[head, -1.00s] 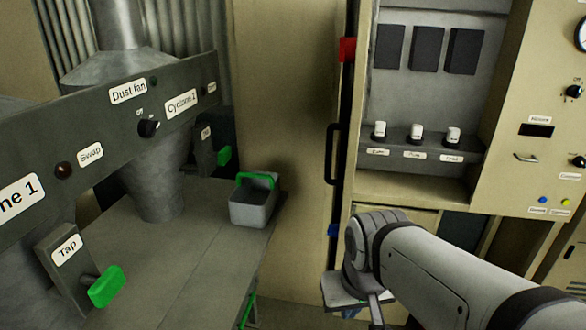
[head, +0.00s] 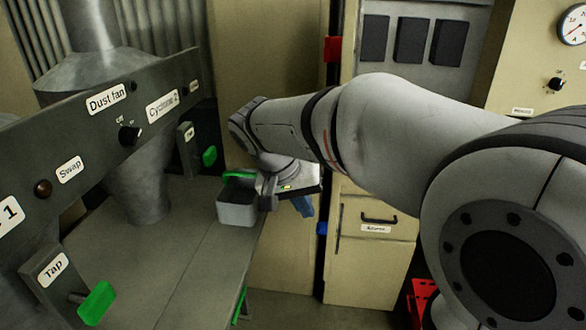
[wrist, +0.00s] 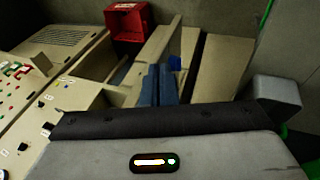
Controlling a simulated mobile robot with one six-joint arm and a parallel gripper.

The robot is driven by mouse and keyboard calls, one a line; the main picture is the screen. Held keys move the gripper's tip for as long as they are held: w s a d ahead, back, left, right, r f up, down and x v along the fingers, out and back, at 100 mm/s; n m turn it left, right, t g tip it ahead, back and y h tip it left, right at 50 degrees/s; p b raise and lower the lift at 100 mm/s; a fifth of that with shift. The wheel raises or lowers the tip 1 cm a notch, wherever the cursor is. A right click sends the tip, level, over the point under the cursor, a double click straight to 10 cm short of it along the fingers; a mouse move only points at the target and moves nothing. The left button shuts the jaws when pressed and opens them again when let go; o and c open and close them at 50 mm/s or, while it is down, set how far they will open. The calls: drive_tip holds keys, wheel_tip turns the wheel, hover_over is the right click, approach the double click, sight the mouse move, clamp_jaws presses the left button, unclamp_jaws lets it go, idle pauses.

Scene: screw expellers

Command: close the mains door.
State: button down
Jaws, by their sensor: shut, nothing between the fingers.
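The mains door appears to be the tall tan panel (head: 268,50) left of the open cabinet (head: 420,80) in the head view. It stands open, with a dark edge bearing a red piece (head: 333,49) and a blue piece (head: 321,228). My arm hides its middle and its handle. My gripper (head: 303,206) has blue fingers and is in front of the panel, left of the dark edge, beside the grey bin. In the wrist view its fingers (wrist: 158,72) are together and empty, with the blue piece (wrist: 175,62) just right of them. Contact with the panel cannot be told.
A grey bin (head: 236,213) with a green handle sits on the bench edge, close to my gripper. The control panel (head: 110,125) with knobs and green levers lies left. A drawer unit (head: 370,260) stands below the cabinet. A red box (wrist: 128,22) shows in the wrist view.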

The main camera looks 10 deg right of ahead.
drive_tip(key=w+a+r+m+h, duration=0.2)
drive_tip(key=w+a+r, duration=0.2)
drive_tip(key=w+a, duration=0.15)
drive_tip(key=d+f+p, duration=0.3)
drive_tip(key=d+f, duration=0.5)
drive_tip(key=d, duration=0.2)
drive_tip(key=shift+w+t+p, duration=0.3)
drive_tip(key=shift+w+p, duration=0.05)
drive_tip(key=shift+w, duration=0.1)
